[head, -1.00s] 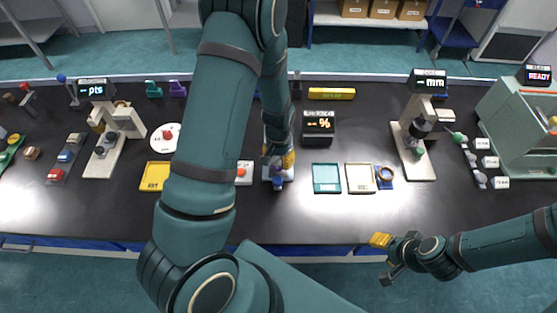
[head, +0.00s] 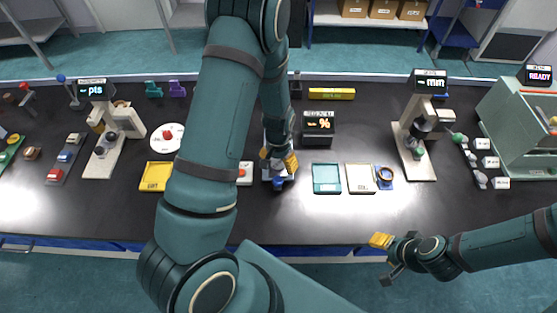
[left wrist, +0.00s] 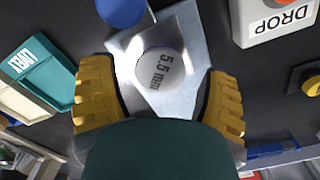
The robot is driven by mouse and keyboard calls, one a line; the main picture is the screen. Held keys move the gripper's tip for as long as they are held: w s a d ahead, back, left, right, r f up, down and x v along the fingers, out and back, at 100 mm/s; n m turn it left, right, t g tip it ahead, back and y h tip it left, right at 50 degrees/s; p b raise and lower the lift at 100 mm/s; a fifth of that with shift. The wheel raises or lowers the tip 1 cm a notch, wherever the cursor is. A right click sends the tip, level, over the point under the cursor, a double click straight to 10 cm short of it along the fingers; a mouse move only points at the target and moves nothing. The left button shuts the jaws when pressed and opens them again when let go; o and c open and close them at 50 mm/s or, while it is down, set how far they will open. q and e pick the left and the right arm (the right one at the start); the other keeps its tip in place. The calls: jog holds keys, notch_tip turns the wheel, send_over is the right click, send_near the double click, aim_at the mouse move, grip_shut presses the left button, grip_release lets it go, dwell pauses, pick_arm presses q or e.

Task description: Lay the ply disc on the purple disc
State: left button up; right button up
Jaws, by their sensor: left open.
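In the left wrist view, a round white disc (left wrist: 161,67) marked "5.5 mm" lies on a pale metal plate (left wrist: 188,98). A thin purplish edge shows at its rim; I cannot tell whether this is a separate purple disc beneath. My left gripper (left wrist: 158,105) is open, its yellow fingers apart on either side of the plate, with the disc between and beyond them. In the head view my left gripper (head: 278,161) is over the small stand with the blue knob (head: 279,183), and it mostly hides the disc. My right gripper (head: 383,260) hangs off the table's front edge; its jaw state is unclear.
A teal tray (head: 326,191) and a cream tray (head: 360,191) lie right of the stand. A "DROP" block (left wrist: 276,24) stands close on its other side.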

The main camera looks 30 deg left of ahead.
aim_at(279, 163)
pick_arm(q)
notch_tip(279, 163, up, 12)
jog(key=s+d+f, duration=0.1)
jog(key=d+f, duration=0.2)
jog(key=s+d+f+h, duration=0.1)
jog(key=s+d+f, duration=0.1)
jog(key=d+f, duration=0.1)
jog(key=s+d+f+h, duration=0.1)
jog(key=d+f, duration=0.2)
jog(key=shift+s+d+n+t+p, duration=0.25)
jog(key=shift+s+n+t+p, duration=0.05)
jog(key=shift+n+t+p, duration=0.1)
jog(key=shift+n+t+h, duration=0.6)
jog(key=shift+n+h, duration=0.1)
jog(key=shift+h, duration=0.2)
jog(key=s+d, duration=0.1)
jog(key=d, duration=0.1)
jog(key=s+d+f, duration=0.1)
jog(key=d, duration=0.1)
jog(key=s+d+f, duration=0.1)
jog(key=s+d, duration=0.1)
jog(key=d, duration=0.1)
jog(key=shift+f, duration=0.15)
jog(key=shift+s+d, duration=0.1)
jog(key=shift+d, duration=0.1)
